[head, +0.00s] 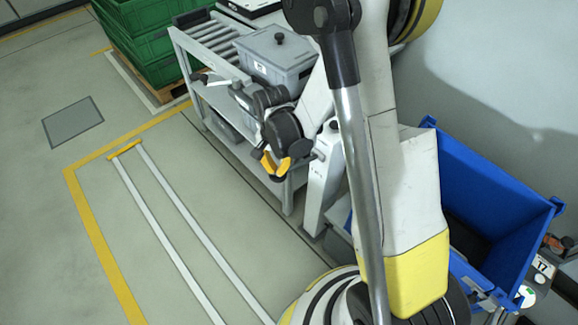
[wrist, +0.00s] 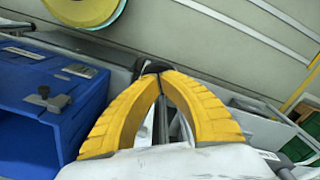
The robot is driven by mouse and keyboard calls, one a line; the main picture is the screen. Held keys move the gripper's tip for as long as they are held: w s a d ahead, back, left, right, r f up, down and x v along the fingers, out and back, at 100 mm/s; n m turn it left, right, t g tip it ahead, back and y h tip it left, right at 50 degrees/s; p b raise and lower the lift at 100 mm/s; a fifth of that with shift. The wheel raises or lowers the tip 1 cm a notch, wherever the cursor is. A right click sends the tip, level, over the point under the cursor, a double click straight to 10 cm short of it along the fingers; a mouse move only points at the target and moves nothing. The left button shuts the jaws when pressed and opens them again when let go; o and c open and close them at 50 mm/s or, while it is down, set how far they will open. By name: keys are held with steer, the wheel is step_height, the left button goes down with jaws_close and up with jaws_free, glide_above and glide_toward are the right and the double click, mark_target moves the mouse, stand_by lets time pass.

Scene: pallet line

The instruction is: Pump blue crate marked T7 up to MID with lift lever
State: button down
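The blue crate (head: 480,172) is at the right of the head view, open at the top and partly hidden behind my arm. A white tag reading T7 (head: 541,267) is by its near right corner. Blue walls with a grey latch also show at the left of the wrist view (wrist: 22,115). My gripper (head: 277,168) is well left of the crate, beside the grey cart. Its yellow fingers (wrist: 155,70) arch together until the tips meet, with nothing seen held. A pale post (head: 324,180) with a dark knob stands just right of the gripper; I cannot tell whether it is the lift lever.
A grey cart (head: 212,92) with rollers on top carries a lidded grey box (head: 276,62). Green crates (head: 142,42) stand on a pallet behind it. The floor at left, with yellow and white lines, is clear. A wall runs along the right.

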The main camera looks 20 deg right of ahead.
mark_target(275, 175)
steer(key=shift+f, duration=0.15)
steer(key=shift+f+b, duration=1)
steer(key=shift+b, duration=0.2)
steer(key=shift+s+a+f+b, duration=0.1)
steer(key=shift+a+f+b, duration=0.15)
steer(key=shift+f+b, duration=0.45)
steer(key=shift+f, duration=0.1)
steer(key=shift+a+f+b, duration=0.15)
steer(key=shift+f+b, duration=0.6)
steer(key=shift+b, duration=0.1)
steer(key=shift+s+a+f+b, duration=0.1)
steer(key=shift+a+f+b, duration=0.05)
steer(key=shift+f+b, duration=0.65)
steer(key=shift+f, duration=0.15)
